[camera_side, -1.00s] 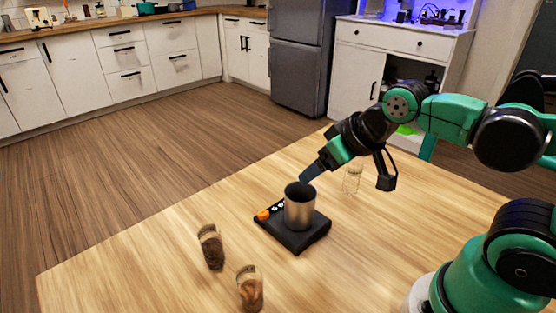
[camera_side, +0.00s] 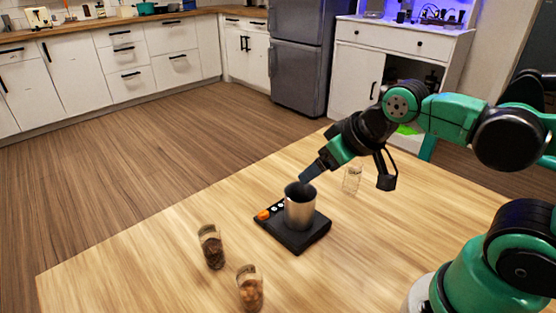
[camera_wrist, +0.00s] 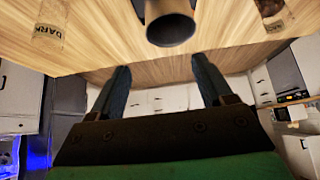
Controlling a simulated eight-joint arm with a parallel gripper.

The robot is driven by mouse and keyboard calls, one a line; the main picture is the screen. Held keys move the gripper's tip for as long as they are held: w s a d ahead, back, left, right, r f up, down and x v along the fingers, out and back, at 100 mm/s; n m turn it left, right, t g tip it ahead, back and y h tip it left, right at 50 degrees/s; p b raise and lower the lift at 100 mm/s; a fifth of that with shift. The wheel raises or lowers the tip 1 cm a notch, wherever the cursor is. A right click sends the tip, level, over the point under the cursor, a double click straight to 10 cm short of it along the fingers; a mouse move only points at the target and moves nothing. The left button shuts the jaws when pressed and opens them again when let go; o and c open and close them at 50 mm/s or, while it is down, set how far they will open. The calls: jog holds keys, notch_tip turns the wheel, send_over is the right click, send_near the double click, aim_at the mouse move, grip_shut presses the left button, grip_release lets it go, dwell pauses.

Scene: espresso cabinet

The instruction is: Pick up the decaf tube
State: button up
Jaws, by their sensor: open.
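Two glass tubes with brown contents stand at the table's front left, one farther back (camera_side: 211,247) and one nearer (camera_side: 250,289). I cannot read a decaf label on either. One brown-filled tube shows at the wrist view's upper right (camera_wrist: 272,14), its label illegible. A clear, empty-looking tube (camera_side: 352,180) stands right of the scale; in the wrist view it reads "DARK" (camera_wrist: 48,30). My gripper (camera_side: 309,173) is open and empty just above the steel cup, also seen in the wrist view (camera_wrist: 161,65). It is apart from all the tubes.
The steel cup (camera_side: 300,211) stands on a black scale (camera_side: 297,240) with an orange button, between the clear tube and the brown tubes. The cup also shows at the wrist view's top (camera_wrist: 170,27). The table's far left part (camera_side: 130,255) is bare.

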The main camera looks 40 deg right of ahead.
dwell(0.3)
jog(key=shift+o, duration=0.5)
jog(key=shift+r, duration=0.1)
notch_tip(320, 180, up, 5)
jog(key=w+a+f+m+t+h, duration=0.1)
jog(key=w+a+m+t+h, duration=0.15)
jog(key=a, duration=0.75)
jog(key=w+a+m+t+h, duration=0.15)
jog(key=a+m+h, duration=0.25)
jog(key=a, duration=0.6)
send_near(210, 227)
jog(key=x, duration=0.4)
jog(key=shift+n+t, duration=0.25)
jog(key=shift+t, duration=0.05)
jog(key=shift+x, duration=2.5)
